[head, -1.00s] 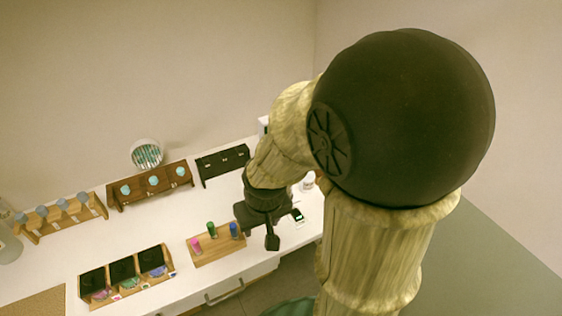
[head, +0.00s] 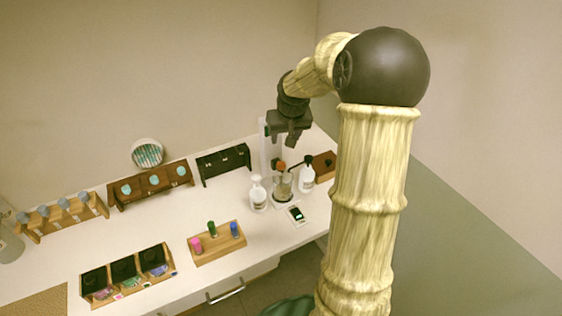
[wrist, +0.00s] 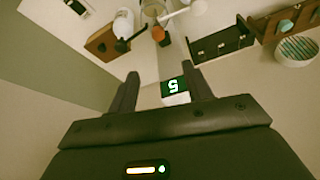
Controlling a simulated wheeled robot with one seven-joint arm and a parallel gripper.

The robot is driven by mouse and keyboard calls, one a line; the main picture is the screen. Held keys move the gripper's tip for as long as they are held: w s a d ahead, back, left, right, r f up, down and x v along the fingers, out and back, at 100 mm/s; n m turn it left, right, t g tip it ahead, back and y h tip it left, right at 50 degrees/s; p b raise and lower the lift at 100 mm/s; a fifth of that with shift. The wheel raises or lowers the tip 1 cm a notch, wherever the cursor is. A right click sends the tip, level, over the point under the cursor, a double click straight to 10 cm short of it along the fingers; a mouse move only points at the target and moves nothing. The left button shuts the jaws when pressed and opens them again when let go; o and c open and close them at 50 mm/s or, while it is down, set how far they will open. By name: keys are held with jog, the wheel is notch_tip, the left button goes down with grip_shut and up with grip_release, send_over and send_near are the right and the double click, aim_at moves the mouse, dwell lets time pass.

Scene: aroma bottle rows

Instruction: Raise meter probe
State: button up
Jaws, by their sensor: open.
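An orange-topped piece (head: 281,167), which looks like the probe, is over a clear beaker (head: 284,189); its lower part is hard to make out. The orange top also shows in the wrist view (wrist: 158,34). A tall white stand (head: 265,150) rises behind the beaker. A small meter (head: 297,214) with a green display lies in front. My gripper (head: 287,139) is open and empty, above the beaker and beside the stand's upper part. In the wrist view a lit green display (wrist: 173,87) reading a digit shows between the fingers; I cannot tell whether they touch it.
White bottles stand left (head: 258,195) and right (head: 307,175) of the beaker, close to it. A wooden block (head: 324,165) is at the right. A dark rack (head: 223,162) and a brown rack (head: 150,186) line the back. A wooden tray (head: 217,246) holds coloured vials.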

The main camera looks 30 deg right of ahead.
aim_at(281, 163)
jog(key=p+x, duration=0.4)
jog(key=x, duration=1.3)
jog(key=shift+w+d+f, duration=0.15)
